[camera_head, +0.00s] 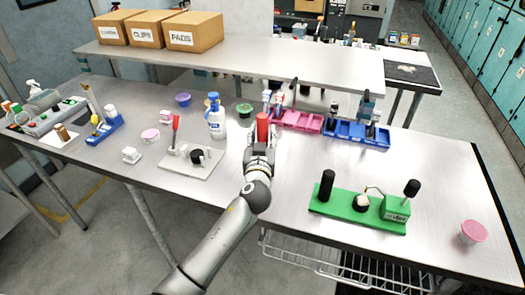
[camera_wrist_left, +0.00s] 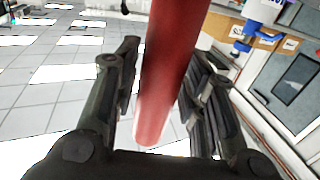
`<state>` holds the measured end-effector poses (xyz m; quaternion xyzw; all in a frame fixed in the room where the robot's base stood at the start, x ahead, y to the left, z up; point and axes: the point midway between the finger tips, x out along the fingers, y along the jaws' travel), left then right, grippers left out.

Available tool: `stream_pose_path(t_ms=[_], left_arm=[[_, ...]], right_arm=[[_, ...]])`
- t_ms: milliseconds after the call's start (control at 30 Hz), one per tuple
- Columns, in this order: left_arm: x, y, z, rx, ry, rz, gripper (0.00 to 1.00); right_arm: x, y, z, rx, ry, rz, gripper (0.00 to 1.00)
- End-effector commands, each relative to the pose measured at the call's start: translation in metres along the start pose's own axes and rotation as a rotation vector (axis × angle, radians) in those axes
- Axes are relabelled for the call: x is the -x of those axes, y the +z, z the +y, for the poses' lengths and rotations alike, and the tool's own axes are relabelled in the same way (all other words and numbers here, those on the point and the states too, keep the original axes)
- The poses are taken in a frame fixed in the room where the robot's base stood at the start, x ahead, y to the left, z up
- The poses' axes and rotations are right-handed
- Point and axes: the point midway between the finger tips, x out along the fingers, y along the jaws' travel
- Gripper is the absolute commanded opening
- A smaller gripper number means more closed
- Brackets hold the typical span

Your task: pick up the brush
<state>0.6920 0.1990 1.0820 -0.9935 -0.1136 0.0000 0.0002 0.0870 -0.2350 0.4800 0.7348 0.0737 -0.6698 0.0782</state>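A red cylindrical handle (camera_head: 263,127) stands at my left gripper (camera_head: 262,143) in the head view, near the middle of the table. In the left wrist view the red handle (camera_wrist_left: 168,75) runs between the two fingers of my left gripper (camera_wrist_left: 165,75), its rounded end near the palm. A narrow gap shows between the handle and the left-hand finger; contact on the other side is unclear. The fingers look apart. No bristles show, so I cannot confirm this is the brush. Another red-handled tool (camera_head: 175,125) stands over a pale board (camera_head: 190,170). My right gripper is out of view.
A white bottle with a blue top (camera_head: 216,120) stands left of the gripper. Pink (camera_head: 300,123) and blue (camera_head: 357,135) trays lie behind to the right. A green board (camera_head: 340,208) with upright parts is at front right. Bare tabletop lies between.

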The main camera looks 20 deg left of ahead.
Motion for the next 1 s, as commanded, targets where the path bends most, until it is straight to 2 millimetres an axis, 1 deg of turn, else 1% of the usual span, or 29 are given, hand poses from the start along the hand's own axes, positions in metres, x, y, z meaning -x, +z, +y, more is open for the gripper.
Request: stream_pose_path(t_ms=[33,200,233,467,567,667,767,867,1000], left_arm=[[0.000,0.000,0.000,0.000,0.000,0.000,0.27],[0.000,0.000,0.000,0.000,0.000,0.000,0.05],[0.000,0.000,0.000,0.001,0.000,0.000,0.04],[0.000,-0.001,0.000,0.001,0.000,0.001,0.04],[0.000,-0.005,0.000,0.003,0.000,0.002,0.04],[0.000,-0.013,0.000,0.003,-0.001,0.003,0.04],[0.000,-0.026,0.000,0.004,0.001,0.004,0.04],[0.000,-0.044,0.000,0.005,0.000,0.006,0.04],[0.000,-0.073,0.000,0.006,-0.001,0.007,0.04]], right_arm=[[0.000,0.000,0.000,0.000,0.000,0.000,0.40],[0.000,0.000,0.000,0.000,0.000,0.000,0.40],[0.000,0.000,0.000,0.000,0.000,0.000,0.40],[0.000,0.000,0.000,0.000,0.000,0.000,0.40],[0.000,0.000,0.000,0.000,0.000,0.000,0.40],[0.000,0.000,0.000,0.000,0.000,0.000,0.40],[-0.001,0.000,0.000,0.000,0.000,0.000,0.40],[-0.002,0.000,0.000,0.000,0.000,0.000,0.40],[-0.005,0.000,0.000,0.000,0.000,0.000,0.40]])
